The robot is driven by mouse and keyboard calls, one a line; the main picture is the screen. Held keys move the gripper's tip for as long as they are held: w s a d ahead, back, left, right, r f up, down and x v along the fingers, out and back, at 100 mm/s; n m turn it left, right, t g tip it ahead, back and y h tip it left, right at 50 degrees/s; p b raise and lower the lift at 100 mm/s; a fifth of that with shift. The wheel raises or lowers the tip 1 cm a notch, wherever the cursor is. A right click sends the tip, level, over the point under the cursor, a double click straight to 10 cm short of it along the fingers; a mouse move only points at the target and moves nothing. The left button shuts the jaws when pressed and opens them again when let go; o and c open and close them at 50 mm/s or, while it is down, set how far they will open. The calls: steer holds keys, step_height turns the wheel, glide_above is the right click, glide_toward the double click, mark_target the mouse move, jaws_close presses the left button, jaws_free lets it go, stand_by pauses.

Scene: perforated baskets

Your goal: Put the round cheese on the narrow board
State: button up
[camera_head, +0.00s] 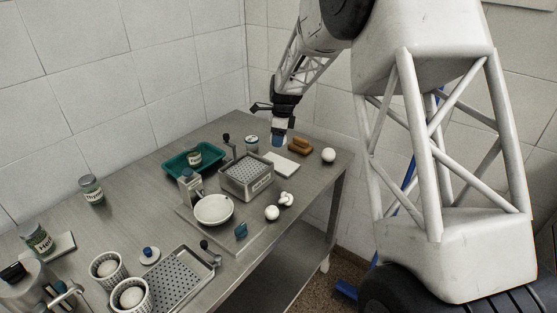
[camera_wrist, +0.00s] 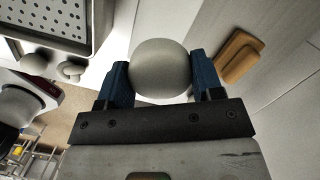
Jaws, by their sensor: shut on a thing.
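My gripper (camera_wrist: 160,82) is shut on a round cheese (camera_wrist: 160,66), a smooth pale ball between its blue fingers in the wrist view. In the head view my gripper (camera_head: 278,137) is above the far right part of the table, and the cheese is mostly hidden there. A white board (camera_head: 281,165) lies just below and in front of it, beside the perforated basket. A brown wooden piece (camera_head: 299,146) lies to the right of my gripper; it also shows in the wrist view (camera_wrist: 238,57). I cannot tell for sure which is the narrow board.
A perforated metal basket (camera_head: 246,186) stands left of the white board. Another white ball (camera_head: 328,155) lies near the right table edge. A jar (camera_head: 252,144) and a green tray (camera_head: 176,163) are to the left. A white bowl (camera_head: 213,222) stands nearer the front.

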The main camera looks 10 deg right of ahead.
mark_target(278, 163)
steer(key=shift+f, duration=1.9)
steer(key=shift+f, duration=2.5)
steer(key=shift+f, duration=0.1)
steer(key=o, duration=1)
steer(key=r, duration=0.4)
steer(key=d+r, duration=0.1)
steer(key=r, duration=0.7)
steer(key=shift+s+d, duration=0.15)
steer(key=shift+d, duration=0.05)
